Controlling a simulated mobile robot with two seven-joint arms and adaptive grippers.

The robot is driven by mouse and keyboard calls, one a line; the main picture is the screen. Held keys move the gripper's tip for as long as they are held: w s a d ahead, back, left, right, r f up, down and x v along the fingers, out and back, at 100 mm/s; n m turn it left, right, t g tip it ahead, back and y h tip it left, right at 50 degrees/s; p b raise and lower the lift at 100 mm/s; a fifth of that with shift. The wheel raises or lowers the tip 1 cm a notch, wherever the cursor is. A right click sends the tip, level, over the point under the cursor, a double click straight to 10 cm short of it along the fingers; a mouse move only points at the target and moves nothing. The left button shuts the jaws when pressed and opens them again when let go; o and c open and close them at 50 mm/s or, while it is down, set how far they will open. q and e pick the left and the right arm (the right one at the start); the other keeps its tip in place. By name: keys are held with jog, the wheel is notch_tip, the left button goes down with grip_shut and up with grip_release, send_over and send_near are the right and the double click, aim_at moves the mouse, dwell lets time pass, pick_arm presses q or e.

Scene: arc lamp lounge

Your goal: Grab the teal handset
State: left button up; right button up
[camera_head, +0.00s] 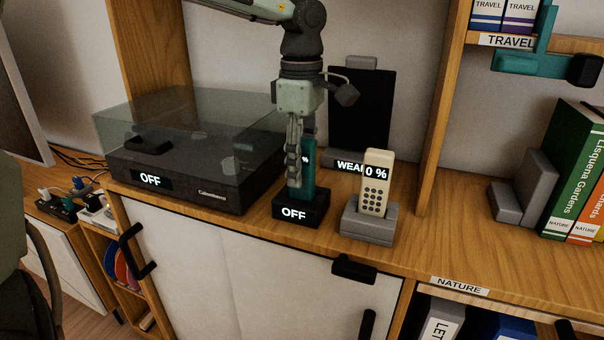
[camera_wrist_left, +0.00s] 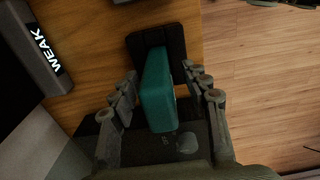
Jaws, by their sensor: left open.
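The teal handset (camera_head: 309,168) stands upright in a black cradle (camera_head: 301,212) marked OFF on the wooden cabinet. My left gripper (camera_head: 293,170) comes down from above in the head view and covers part of the handset. In the left wrist view the handset (camera_wrist_left: 158,90) lies between the two spread fingers of my left gripper (camera_wrist_left: 168,82), with gaps at both sides. The gripper is open and holds nothing.
A cream handset (camera_head: 374,185) stands in a grey cradle (camera_head: 369,220) just to the right. A turntable with a clear lid (camera_head: 190,140) is close on the left. A dark panel (camera_head: 361,108) marked WEAK stands behind. Books (camera_head: 574,165) are at far right.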

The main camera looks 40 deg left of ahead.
pick_arm(q)
jog(key=shift+c, duration=0.5)
grip_shut()
jog(key=shift+r, duration=0.1)
